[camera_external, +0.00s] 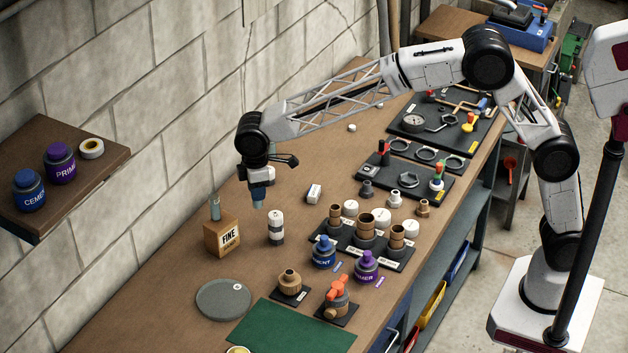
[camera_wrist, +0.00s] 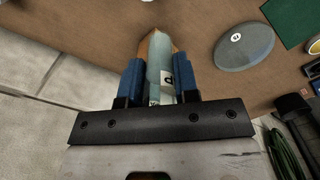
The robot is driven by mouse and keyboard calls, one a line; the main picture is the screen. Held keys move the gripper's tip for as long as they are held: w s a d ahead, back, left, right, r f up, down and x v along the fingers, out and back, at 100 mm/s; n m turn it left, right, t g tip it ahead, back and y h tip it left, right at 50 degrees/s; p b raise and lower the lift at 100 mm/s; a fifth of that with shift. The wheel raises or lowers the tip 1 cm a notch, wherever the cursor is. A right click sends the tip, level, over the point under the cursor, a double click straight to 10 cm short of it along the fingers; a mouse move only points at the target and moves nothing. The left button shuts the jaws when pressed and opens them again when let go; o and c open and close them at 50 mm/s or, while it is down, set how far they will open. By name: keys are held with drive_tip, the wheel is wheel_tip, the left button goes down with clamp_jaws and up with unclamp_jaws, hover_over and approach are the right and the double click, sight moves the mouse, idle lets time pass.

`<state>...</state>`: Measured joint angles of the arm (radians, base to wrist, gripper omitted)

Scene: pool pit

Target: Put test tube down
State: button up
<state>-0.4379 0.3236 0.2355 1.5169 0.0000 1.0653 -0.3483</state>
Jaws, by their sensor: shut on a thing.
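My gripper (camera_external: 258,203) hangs over the back of the bench, right of and above the wooden box marked FINE. In the wrist view my gripper (camera_wrist: 160,82) has its blue fingers shut on a pale teal test tube (camera_wrist: 157,62). A white label with dark marks shows between the fingers. In the external view the held tube is hard to tell from the fingers. A clear glass tube (camera_external: 214,208) stands upright at the wooden box (camera_external: 222,238); whether it is in or behind it is unclear. Orange-brown wood shows around the held tube's far end.
A black-and-white cylinder (camera_external: 275,228) stands just right of the box. A grey disc (camera_external: 223,300) and green mat (camera_external: 290,328) lie in front. Fittings and bottles crowd the right. The block wall (camera_external: 120,120) runs close behind the bench.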

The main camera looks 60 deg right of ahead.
drive_tip(key=shift+w+a+f, duration=0.1)
drive_tip(key=shift+w+a, duration=0.45)
drive_tip(key=shift+w, duration=0.7)
drive_tip(key=shift+w+a+f, duration=0.15)
drive_tip(key=shift+w+a, duration=0.45)
drive_tip(key=shift+w, duration=0.6)
drive_tip(key=shift+w+a+f, duration=0.1)
drive_tip(key=shift+w+a, duration=0.45)
drive_tip(key=shift+w, duration=0.7)
drive_tip(key=shift+f, duration=1.75)
drive_tip(key=shift+f, duration=0.1)
drive_tip(key=o, duration=0.9)
wheel_tip(320, 180, up, 12)
